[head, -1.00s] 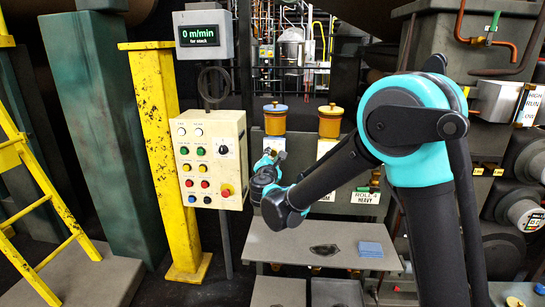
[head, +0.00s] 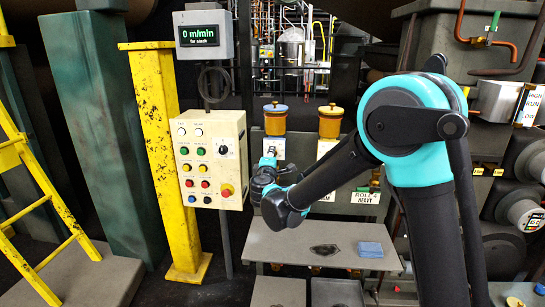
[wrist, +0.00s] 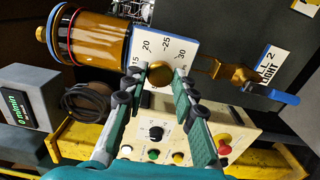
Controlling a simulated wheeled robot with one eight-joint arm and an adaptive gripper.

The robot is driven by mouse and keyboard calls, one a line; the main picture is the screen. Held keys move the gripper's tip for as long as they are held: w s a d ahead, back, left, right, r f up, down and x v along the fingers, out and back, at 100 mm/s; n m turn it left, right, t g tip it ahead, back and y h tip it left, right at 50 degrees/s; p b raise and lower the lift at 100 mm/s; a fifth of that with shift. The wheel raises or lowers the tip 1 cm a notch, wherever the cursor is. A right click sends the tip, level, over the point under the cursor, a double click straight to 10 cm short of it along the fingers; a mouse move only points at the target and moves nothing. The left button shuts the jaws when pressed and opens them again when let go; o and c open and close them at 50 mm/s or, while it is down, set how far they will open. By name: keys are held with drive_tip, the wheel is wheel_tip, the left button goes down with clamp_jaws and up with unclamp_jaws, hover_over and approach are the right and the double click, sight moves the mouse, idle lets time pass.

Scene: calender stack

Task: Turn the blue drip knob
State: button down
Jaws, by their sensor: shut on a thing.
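The oiler with the blue lid (head: 275,107) has an amber cup and stands left of an orange-lidded one. In the wrist view its amber cup (wrist: 100,35) lies sideways at the upper left, with a blue ring. Beside it, a small round brass knob (wrist: 160,74) sits in front of a white scale card (wrist: 178,48) marked with numbers around 15 to 30. My gripper (wrist: 158,75) has its fingertips on both sides of this knob and is shut on it. In the head view my gripper (head: 269,158) is below the blue-lidded cup, and the knob is hidden.
A beige button panel (head: 212,160) stands close left of my gripper, with a yellow post (head: 155,150) beyond. The orange-lidded oiler (head: 330,122) is to the right. A grey shelf (head: 290,245) with a blue cloth (head: 371,249) lies below. A blue-handled valve (wrist: 283,96) is near the fingers.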

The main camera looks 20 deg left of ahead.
idle(0.5)
drive_tip(key=c, duration=1.2)
unclamp_jaws()
drive_tip(key=v, duration=1.2)
drive_tip(key=shift+d, duration=0.1)
